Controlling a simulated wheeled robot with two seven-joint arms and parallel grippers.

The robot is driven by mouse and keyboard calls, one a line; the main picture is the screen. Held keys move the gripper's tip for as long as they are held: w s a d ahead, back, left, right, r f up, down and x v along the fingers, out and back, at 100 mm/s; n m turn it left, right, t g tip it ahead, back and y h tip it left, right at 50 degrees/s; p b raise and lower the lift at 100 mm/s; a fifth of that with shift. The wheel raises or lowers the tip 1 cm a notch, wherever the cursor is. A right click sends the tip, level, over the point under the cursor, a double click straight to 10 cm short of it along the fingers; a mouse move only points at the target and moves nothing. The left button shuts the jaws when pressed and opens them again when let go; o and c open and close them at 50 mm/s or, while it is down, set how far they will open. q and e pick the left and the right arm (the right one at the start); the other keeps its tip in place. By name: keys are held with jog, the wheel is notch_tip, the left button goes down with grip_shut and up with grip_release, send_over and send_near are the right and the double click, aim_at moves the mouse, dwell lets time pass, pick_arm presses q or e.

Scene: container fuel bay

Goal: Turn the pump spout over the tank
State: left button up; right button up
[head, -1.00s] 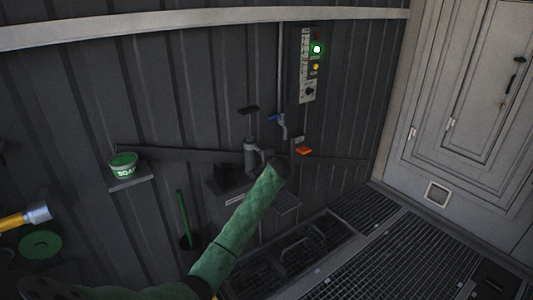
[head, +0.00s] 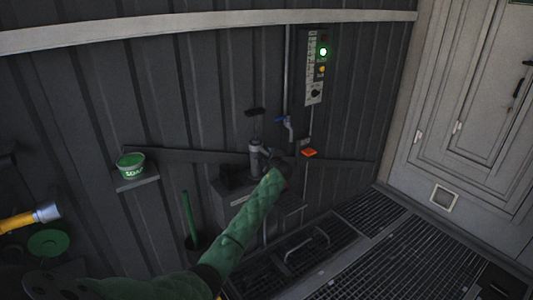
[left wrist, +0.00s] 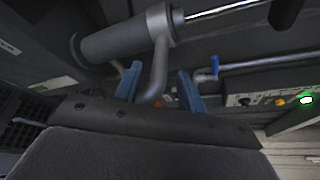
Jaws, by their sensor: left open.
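The grey hand pump (head: 256,162), with its dark T-shaped handle (head: 255,112), stands upright at the ribbed wall. Below it is a dark box (head: 230,203), which may be the tank. In the left wrist view the pump's cylinder (left wrist: 115,42) lies across the top, and its bent grey spout (left wrist: 158,72) comes down between my fingers. My left gripper (left wrist: 160,88) is open, with one blue finger on each side of the spout; I cannot tell whether either touches it. In the head view my green-sleeved left arm hides most of the gripper and the spout's end. My right gripper is not in view.
A blue-handled valve (head: 287,123) and an orange item (head: 309,153) are right of the pump, below a control panel (head: 315,70) with a green light. A soap tub (head: 131,165) sits on a small shelf at left. Floor grating (head: 385,265) lies at right.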

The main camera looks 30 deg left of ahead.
aim_at(267, 153)
pick_arm(q)
jog(key=shift+x, duration=1.75)
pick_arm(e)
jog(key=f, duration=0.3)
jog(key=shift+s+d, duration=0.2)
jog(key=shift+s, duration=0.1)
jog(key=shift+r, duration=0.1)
pick_arm(q)
grip_shut()
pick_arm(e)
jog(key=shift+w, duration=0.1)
